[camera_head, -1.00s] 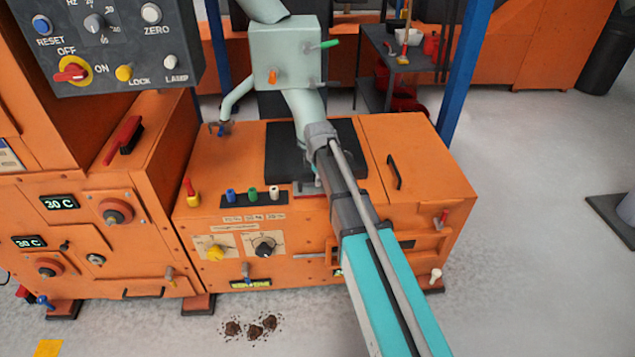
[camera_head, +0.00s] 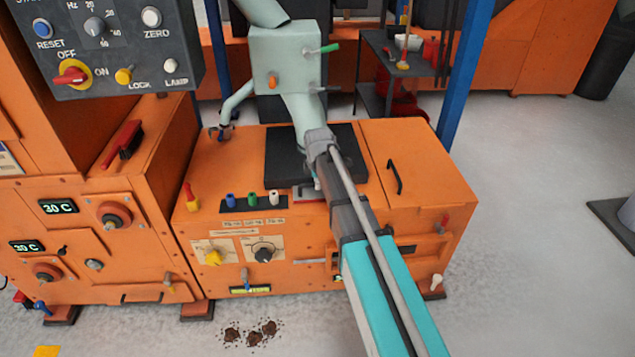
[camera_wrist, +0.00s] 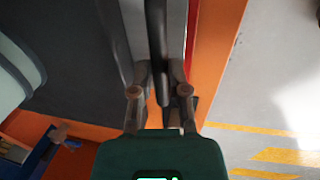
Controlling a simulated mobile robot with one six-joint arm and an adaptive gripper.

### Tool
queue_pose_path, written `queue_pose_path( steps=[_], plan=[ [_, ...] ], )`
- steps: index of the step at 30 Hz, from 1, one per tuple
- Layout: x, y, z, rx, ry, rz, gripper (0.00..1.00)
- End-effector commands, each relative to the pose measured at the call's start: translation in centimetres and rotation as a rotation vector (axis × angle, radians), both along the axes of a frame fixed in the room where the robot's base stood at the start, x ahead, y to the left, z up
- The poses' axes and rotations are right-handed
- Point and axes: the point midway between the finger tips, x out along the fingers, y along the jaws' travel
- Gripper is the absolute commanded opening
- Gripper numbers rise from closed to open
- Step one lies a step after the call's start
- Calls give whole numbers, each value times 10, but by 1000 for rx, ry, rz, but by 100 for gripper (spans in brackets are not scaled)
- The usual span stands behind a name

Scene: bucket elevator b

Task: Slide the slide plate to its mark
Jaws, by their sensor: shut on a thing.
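The slide plate appears to be the flat black plate (camera_head: 285,155) on top of the orange cabinet, under the pale green chute. A narrow red and grey strip (camera_head: 306,192) shows at its front edge. In the wrist view a dark bar (camera_wrist: 156,30) runs between the two fingers of my gripper (camera_wrist: 160,92), which is shut on it. A large dark surface (camera_wrist: 60,60) lies to its left and a red strip (camera_wrist: 192,35) to its right. In the head view my own arm hides the fingers and bar. I cannot make out the mark.
The orange cabinet (camera_head: 410,165) has a black handle on top and knobs on its front. The pale green chute (camera_head: 285,55) stands close above the plate. A control panel (camera_head: 120,45) hangs at upper left.

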Motion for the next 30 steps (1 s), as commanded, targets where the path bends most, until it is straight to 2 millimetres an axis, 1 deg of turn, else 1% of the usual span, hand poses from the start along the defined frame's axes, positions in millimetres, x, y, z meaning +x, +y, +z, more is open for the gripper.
queue_pose_path(
  steps=[5,13,22,23,24,26,27,28,30],
  plan=[
    [-1,0,0,0,0,0,0],
    [-25,0,0,0,1,1,0],
    [-26,0,0,0,1,0,0],
    [-25,0,0,0,1,0,25],
    [-25,0,0,0,1,0,32],
    [-25,0,0,0,1,0,43],
    [-25,0,0,0,1,0,51],
    [-25,0,0,0,1,0,55],
    [-25,0,0,0,0,0,55]
  ],
)
